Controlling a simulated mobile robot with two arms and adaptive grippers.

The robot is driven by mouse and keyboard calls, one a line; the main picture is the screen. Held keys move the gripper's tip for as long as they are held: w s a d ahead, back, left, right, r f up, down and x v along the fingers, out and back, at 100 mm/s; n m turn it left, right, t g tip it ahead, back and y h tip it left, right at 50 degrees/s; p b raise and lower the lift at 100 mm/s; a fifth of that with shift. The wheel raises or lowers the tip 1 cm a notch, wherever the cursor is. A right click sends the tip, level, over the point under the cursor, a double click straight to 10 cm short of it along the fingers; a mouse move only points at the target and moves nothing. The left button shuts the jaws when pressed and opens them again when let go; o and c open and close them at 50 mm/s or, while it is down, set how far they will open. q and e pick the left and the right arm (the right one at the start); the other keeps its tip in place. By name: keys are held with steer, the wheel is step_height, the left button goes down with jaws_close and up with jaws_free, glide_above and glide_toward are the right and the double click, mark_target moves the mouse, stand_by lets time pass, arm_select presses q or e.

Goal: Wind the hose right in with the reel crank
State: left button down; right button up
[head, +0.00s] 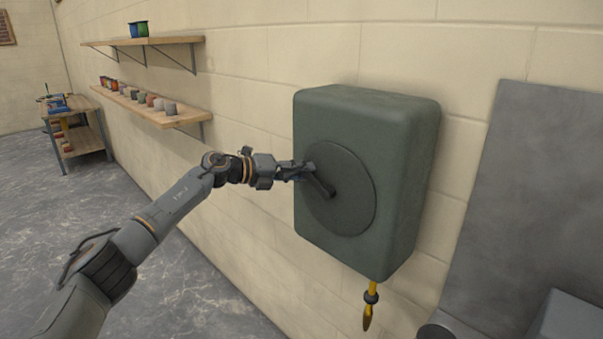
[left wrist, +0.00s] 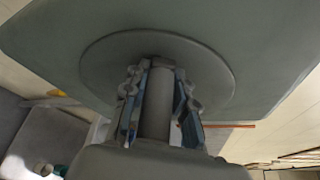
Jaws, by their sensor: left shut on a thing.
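The hose reel (head: 406,170) is a dark green box on the wall with a round disc (head: 352,205) on its front. The crank (head: 320,183) is a dark arm on that disc. The yellow hose (head: 368,312) hangs a short way below the box, with a dark collar and a brass-coloured end. My left gripper (head: 301,172) is shut on the crank's handle. In the left wrist view the grey handle (left wrist: 157,103) stands between the fingers, in front of the disc (left wrist: 100,62). My right gripper is out of view.
Two wooden shelves hold small pots: the upper shelf (head: 165,41) and the lower shelf (head: 185,117). A wooden bench (head: 88,139) stands at the far left. A grey panel (head: 530,180) is at the right. The floor (head: 40,210) at left is clear.

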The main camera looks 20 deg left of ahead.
arm_select(q)
steer(key=shift+d, duration=0.1)
steer(key=shift+r, duration=0.1)
steer(key=c, duration=1.1)
jaws_free()
steer(key=shift+s+r, duration=0.1)
steer(key=v, duration=1.2)
